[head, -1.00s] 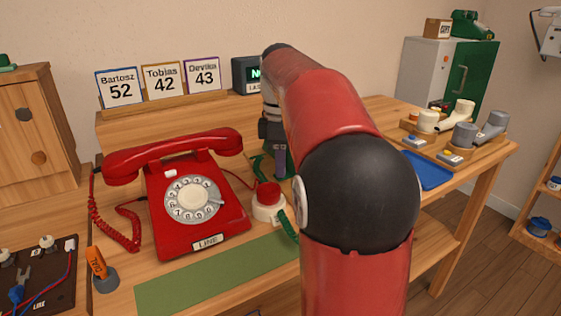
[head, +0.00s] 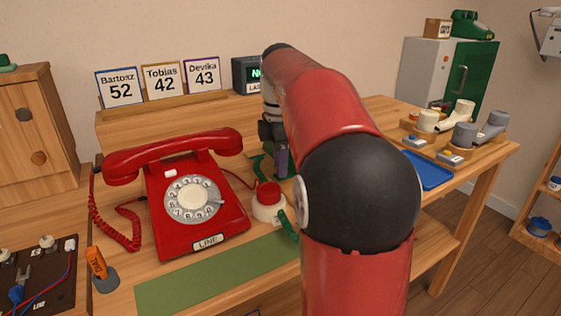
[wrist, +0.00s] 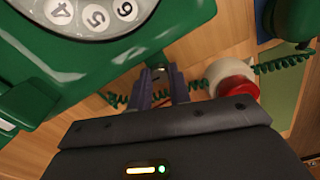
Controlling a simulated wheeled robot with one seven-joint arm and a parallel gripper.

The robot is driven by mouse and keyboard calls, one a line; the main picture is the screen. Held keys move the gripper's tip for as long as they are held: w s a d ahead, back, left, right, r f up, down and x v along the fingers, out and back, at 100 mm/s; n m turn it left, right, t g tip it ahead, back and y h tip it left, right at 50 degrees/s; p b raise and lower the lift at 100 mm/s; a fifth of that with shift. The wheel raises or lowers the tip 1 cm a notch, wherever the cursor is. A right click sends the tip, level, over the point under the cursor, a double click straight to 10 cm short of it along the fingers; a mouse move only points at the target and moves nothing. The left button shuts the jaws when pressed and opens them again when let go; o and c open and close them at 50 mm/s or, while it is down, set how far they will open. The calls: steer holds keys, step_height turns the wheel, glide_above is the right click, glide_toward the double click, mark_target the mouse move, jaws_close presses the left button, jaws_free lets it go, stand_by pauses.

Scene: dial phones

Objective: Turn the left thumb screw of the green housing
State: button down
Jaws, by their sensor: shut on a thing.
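The green housing (wrist: 105,60) fills the upper left of the wrist view, with its number dial (wrist: 95,14) at the top. In the head view it is mostly hidden behind my arm. My gripper (wrist: 161,80) is at the housing's lower edge, with its two fingers shut on the left thumb screw (wrist: 159,71). Only a small metallic bit of the screw shows between the fingers. In the head view my gripper (head: 279,165) points down beside the red phone, and the screw cannot be made out there.
A red dial phone (head: 195,210) stands left of my arm. A red button on a white base (head: 268,203) is close to my gripper. A green coiled cord (wrist: 285,63) runs near it. A blue tray (head: 430,172) lies to the right, and a green mat (head: 200,280) in front.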

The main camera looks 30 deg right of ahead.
steer(key=c, duration=1.3)
jaws_free()
step_height(320, 180, up, 8)
steer(key=shift+f, duration=0.1)
